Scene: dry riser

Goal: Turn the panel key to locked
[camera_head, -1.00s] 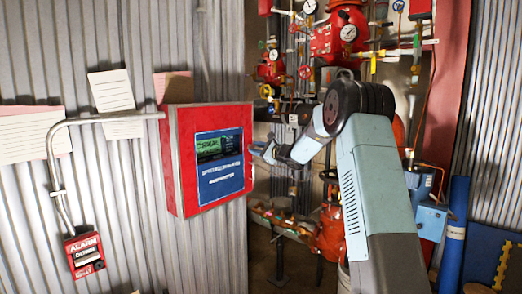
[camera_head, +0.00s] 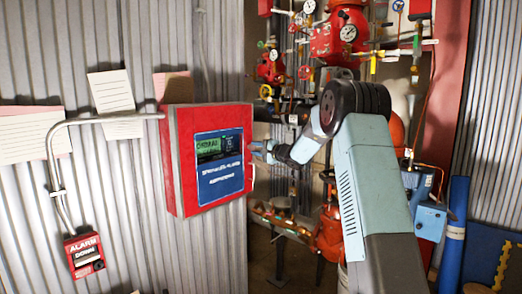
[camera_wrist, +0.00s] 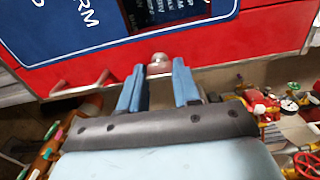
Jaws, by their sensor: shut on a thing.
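The red panel (camera_head: 182,185) hangs on the corrugated wall left of centre, with a blue label plate (camera_head: 220,180) and a small green-lit screen (camera_head: 210,149) on its front. My gripper (camera_head: 259,149) is at the panel's right edge. In the wrist view my gripper (camera_wrist: 158,68) has its two blue fingers on either side of a small round metallic key (camera_wrist: 158,62) at the panel's edge, and is shut on it. The fingers partly hide the contact. I cannot tell the key's turned position.
A bent grey pipe (camera_head: 95,118) and a red alarm box (camera_head: 84,256) are left of the panel. Red valves and gauges (camera_head: 340,38) fill the recess behind my arm. A metal handle (camera_wrist: 82,86) sticks out from the panel's edge in the wrist view.

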